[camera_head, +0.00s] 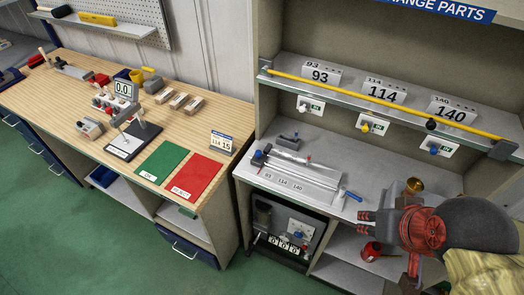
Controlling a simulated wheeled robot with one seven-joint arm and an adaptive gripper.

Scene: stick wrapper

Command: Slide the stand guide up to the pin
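A grey metal slide fixture (318,176) lies on the right-hand bench, with a strip marked 93, 114 and 140 along its front. I cannot pick out the stand guide for certain among the fixture's grey parts. My gripper (363,222) is at the bench's right, pointing left, its dark fingertips apart with nothing seen between them. It is apart from the fixture, just below a blue-handled part (352,195).
A shelf (345,88) with plates 93, 114 and 140 and a yellow bar (380,100) stands above the bench. A grey block (288,140) sits behind the fixture. A brass cup (414,186) is beside my arm. A wooden table (60,93) with green and red mats is at left.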

